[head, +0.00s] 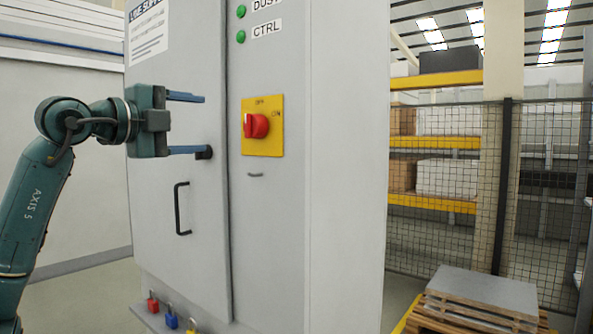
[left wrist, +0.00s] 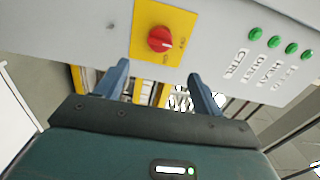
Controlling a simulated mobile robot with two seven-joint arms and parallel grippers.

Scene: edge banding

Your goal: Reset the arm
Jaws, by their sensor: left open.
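My left gripper (head: 187,124) is open and empty in front of the grey cabinet door (head: 178,250), with its two blue fingers pointing right. In the head view the lower fingertip is close to a small dark part on the door's edge; I cannot tell whether they touch. The left arm comes in from the left, bent at the elbow. In the left wrist view the two blue fingers (left wrist: 160,92) stand wide apart, with a red rotary switch (left wrist: 160,38) on a yellow plate beyond them. My right gripper is not in view.
The red switch (head: 257,125) sits right of the door, below green lamps (head: 241,37). The door has a black handle (head: 182,208). Red, blue and yellow padlocks (head: 171,319) are on a ledge below. A mesh fence (head: 450,240) and a pallet (head: 465,318) are at the right.

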